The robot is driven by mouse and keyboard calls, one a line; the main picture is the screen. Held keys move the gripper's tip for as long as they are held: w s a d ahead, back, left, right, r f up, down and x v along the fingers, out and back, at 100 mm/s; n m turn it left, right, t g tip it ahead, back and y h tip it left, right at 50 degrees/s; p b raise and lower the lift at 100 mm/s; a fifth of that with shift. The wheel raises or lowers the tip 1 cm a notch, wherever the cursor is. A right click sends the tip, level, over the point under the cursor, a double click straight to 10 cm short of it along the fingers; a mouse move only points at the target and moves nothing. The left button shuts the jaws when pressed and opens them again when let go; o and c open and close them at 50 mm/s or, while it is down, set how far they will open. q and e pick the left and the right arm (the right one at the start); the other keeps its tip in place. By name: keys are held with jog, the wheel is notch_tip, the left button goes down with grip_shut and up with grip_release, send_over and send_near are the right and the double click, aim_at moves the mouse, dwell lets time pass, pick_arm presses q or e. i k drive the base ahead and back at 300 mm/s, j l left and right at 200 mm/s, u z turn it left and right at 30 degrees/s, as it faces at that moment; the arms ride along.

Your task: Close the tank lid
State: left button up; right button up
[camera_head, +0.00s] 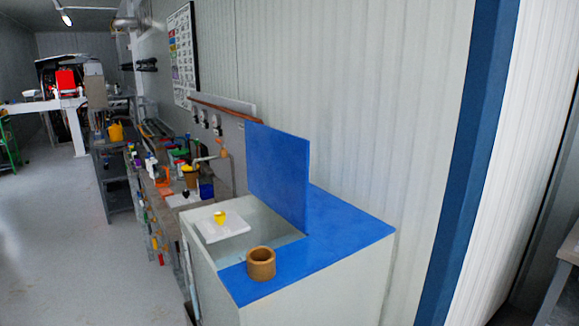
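The tank (300,298) is a pale box with a blue top, standing in the lower middle of the head view. Its blue lid (279,177) stands upright, open, on the right side of the opening. The opening (262,225) shows pale inner walls. A white board (222,227) with a small yellow object (220,217) on it lies at the left part of the opening. Neither of my grippers shows in this view.
A brown cylindrical cup (261,263) stands on the blue top in front of the opening. A cluttered workbench (165,190) runs back behind the tank. A corrugated wall (350,90) stands behind and to the right. The floor (60,240) at the left is clear.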

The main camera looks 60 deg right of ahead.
aim_at(277, 162)
jog(key=k+l, duration=0.15)
jog(key=l, duration=0.25)
jog(key=k+l+z, duration=0.1)
jog(key=l, duration=0.25)
jog(key=k+l, duration=0.15)
jog(key=l, duration=0.25)
jog(key=k+l+z, duration=0.1)
jog(key=l, duration=0.3)
jog(key=k+l, duration=0.15)
jog(key=l, duration=0.25)
jog(key=k+l+z, duration=0.1)
jog(key=l, duration=0.3)
jog(key=k+l, duration=0.1)
jog(key=l, duration=0.3)
